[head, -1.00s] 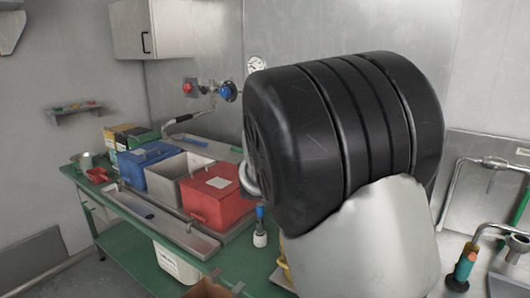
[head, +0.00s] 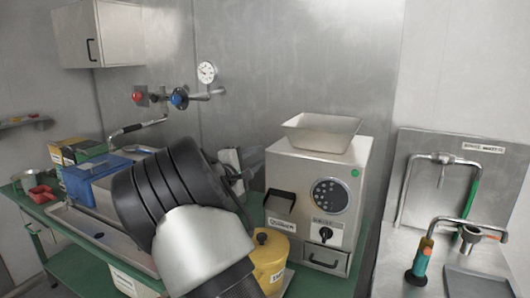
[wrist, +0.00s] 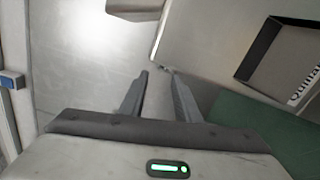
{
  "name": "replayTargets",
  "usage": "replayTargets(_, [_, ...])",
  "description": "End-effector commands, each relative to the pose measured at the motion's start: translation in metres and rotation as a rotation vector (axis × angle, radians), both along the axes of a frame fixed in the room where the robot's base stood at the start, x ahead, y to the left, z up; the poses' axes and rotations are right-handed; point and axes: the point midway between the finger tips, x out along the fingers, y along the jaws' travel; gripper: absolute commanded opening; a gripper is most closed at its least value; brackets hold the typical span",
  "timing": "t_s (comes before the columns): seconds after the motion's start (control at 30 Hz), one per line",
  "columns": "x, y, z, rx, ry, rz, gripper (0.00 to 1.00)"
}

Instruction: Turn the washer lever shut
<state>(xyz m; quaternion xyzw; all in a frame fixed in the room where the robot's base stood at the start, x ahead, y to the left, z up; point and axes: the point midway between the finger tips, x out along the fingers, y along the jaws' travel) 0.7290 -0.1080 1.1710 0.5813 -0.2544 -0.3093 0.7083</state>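The washer station stands at the right of the head view, with a steel back panel (head: 490,165) and bent pipes. A long green handle (head: 471,197) slopes down by the pipes; I cannot tell for sure whether it is the washer lever. A lower tap pipe carries an orange and teal grip (head: 421,259). My gripper (head: 252,160) is left of the grinder in the head view, well away from the washer and partly hidden by my arm. In the wrist view my gripper (wrist: 158,78) has its two fingers apart with nothing between them.
A steel grinder (head: 326,175) with a hopper (head: 322,131) stands between my gripper and the washer. A yellow container (head: 271,258) is in front of it. Blue valve (head: 180,97) and gauge (head: 207,72) are on the back wall. A blue bin (head: 90,178) sits left.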

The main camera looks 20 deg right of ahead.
Motion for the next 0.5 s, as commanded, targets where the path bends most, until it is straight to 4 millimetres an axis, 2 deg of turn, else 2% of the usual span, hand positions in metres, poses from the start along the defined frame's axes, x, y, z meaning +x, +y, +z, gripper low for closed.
replayTargets(0.03, [0.007, -0.01, 0.0, -0.002, 0.001, -0.003, 0.3])
replayTargets(0.2, [0.028, -0.031, 0.0, -0.001, 0.0, -0.002, 0.3])
replayTargets(0.5, [0.043, -0.047, 0.0, 0.0, 0.002, 0.001, 0.3])
